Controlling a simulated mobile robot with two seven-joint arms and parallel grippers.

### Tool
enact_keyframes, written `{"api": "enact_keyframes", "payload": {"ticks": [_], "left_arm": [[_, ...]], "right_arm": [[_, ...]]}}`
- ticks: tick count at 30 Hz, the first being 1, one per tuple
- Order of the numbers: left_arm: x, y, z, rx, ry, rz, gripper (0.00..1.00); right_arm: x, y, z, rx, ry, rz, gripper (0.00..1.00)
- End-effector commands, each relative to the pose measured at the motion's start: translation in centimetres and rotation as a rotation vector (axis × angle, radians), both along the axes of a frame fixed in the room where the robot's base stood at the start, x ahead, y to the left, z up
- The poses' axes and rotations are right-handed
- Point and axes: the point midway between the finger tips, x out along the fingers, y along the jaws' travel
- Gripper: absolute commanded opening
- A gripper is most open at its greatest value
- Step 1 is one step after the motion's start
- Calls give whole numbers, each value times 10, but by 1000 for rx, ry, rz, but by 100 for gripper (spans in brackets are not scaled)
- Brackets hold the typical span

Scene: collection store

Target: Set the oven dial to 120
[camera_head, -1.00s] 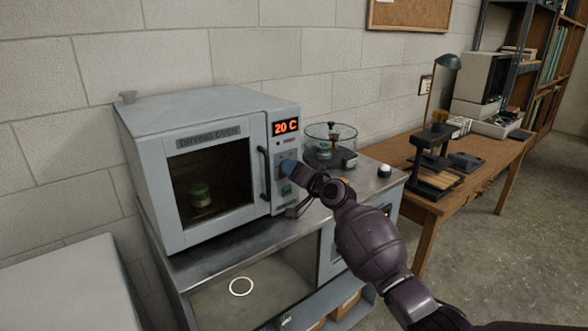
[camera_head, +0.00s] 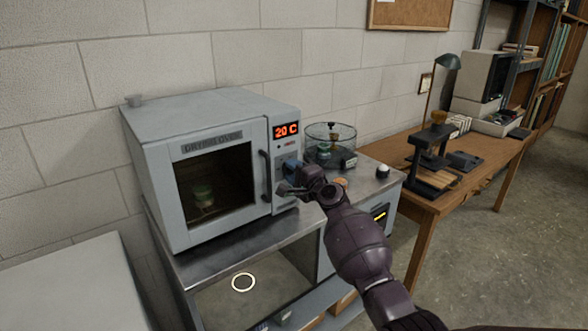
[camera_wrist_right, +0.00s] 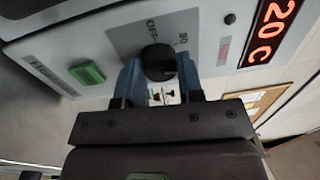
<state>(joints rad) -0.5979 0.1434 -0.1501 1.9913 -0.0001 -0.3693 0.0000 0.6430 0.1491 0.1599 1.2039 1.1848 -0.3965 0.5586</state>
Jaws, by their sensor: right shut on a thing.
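The drying oven (camera_head: 200,110) stands on a metal bench with its door closed. Its red display (camera_head: 286,130) reads 20 C. The black round dial (camera_wrist_right: 158,62) shows in the right wrist view on a grey plate with the marks OFF and 90. My right gripper (camera_head: 290,168) is at the oven's control panel, its blue fingers on both sides of the dial and shut on it. The right wrist view also shows the fingers (camera_wrist_right: 158,75). In the head view my gripper hides the dial. My left gripper is not in view.
A green switch (camera_wrist_right: 87,73) sits on the panel near the dial. The door handle (camera_head: 265,175) is just left of my gripper. A glass vessel (camera_head: 330,145) stands close on the right. A wooden table (camera_head: 480,165) is further right.

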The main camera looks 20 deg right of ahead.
Motion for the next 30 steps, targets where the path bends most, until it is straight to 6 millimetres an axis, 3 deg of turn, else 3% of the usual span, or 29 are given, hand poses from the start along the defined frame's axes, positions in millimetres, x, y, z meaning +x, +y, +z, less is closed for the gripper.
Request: {"api": "enact_keyframes", "payload": {"ticks": [12,30], "left_arm": [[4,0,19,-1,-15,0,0],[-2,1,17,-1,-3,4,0]], "right_arm": [[0,1,1,230,84,1,11],[0,0,0,279,102,1,11]]}}
